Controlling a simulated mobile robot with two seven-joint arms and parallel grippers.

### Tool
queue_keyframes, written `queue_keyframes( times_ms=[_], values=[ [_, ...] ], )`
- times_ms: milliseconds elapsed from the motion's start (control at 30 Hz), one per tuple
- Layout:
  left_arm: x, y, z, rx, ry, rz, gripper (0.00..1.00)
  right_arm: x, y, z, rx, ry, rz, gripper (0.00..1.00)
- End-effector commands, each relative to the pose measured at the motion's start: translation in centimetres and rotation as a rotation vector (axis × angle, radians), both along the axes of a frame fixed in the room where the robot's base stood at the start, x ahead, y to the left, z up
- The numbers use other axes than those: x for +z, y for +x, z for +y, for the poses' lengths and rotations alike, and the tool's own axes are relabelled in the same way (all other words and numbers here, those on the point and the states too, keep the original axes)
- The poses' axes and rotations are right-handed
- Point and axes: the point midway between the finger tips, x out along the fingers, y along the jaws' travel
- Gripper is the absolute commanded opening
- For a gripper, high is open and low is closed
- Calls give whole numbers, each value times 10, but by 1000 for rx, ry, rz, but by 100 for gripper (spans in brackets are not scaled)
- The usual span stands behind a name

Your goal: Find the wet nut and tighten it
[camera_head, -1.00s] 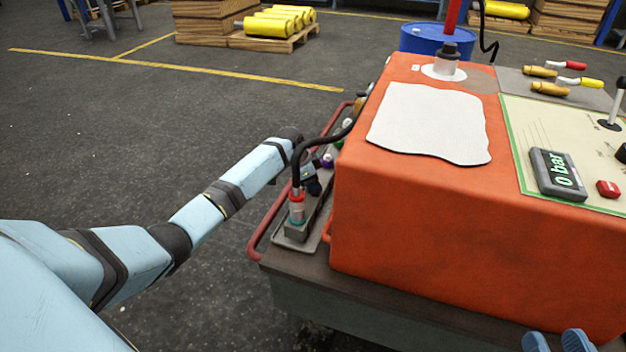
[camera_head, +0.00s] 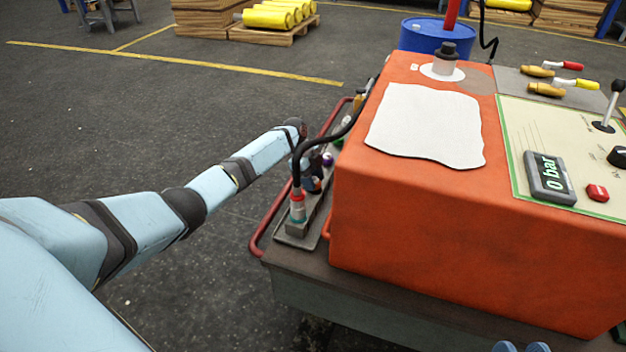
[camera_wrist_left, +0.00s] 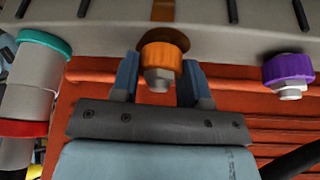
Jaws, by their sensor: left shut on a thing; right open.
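In the left wrist view, an orange-collared nut (camera_wrist_left: 165,55) with a pale metal hex end sits on the grey manifold block (camera_wrist_left: 225,35). My left gripper (camera_wrist_left: 160,85) has one finger on each side of this nut and is shut on it. A purple-collared nut (camera_wrist_left: 288,72) is to the right, apart from the gripper. A dark brown patch shows on the block behind the orange collar; I cannot tell whether it is wet. In the head view, my left gripper (camera_head: 312,178) is at the manifold, partly hidden.
A black hose with a red and teal fitting (camera_head: 297,207) arches close to my left gripper. A red rail (camera_head: 268,222) borders the manifold. The orange housing (camera_head: 450,220) stands to the right. A display (camera_head: 549,177) reads 0 bar. Floor at left is clear.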

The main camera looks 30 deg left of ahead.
Motion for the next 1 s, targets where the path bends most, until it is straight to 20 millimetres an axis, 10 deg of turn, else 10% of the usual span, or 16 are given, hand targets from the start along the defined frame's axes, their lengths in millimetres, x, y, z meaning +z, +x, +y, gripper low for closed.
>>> queue_keyframes(
  times_ms=[700, 733, 800, 1000],
  values=[
    [-1, 0, -1, -76, 1, 2, 18, 4, 1, -1, 4, -12, -26, 43],
    [-1, 0, -1, -76, 1, 2, 49, 4, 1, -1, 4, -12, -24, 43],
    [-1, 0, 0, -76, 1, 2, 65, 3, 1, -1, 3, -9, -23, 43],
    [0, 0, 0, -75, 1, 1, 67, 4, 2, 0, -1, -4, -20, 43]
  ],
)
